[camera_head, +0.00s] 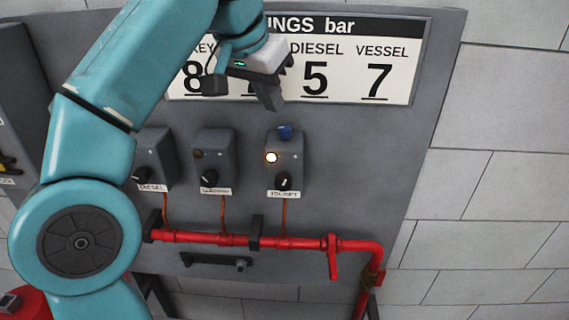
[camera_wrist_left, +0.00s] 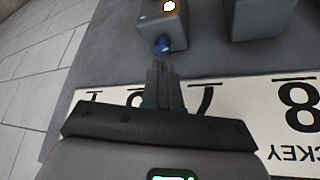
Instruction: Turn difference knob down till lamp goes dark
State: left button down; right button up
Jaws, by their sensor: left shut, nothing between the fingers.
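The right-hand grey switch box (camera_head: 291,150) has a lit lamp (camera_head: 271,157) on its front, a blue knob (camera_head: 285,131) at its top and a black knob (camera_head: 283,181) low on its front. No lettering marks either knob as the difference knob. The lamp (camera_wrist_left: 169,6) and blue knob (camera_wrist_left: 162,45) also show in the left wrist view. My left gripper (camera_head: 270,99) is shut and empty, above the blue knob and apart from it, in front of the sign. Its fingertips (camera_wrist_left: 160,66) point towards the blue knob in the wrist view. My right gripper is not seen.
Two similar boxes, the middle one (camera_head: 215,158) and the left one (camera_head: 154,157), have unlit lamps. A red pipe (camera_head: 200,238) with a red lever (camera_head: 333,257) runs below them. The settings sign (camera_head: 400,70) is above. My left arm covers the panel's left part.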

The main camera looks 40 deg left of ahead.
pick_arm(q)
jog(key=b, duration=0.2)
send_over(279, 143)
jog(key=s, duration=0.2)
jog(key=f, duration=0.4)
jog(key=shift+s+d+f, duration=0.15)
jog(key=shift+s+f, duration=0.05)
jog(key=shift+f, duration=0.15)
jog(key=shift+w+f+b, duration=0.1)
jog(key=shift+f+b, duration=0.5)
jog(key=shift+f, duration=0.15)
jog(key=shift+r, duration=0.1)
jog(key=shift+p, duration=0.4)
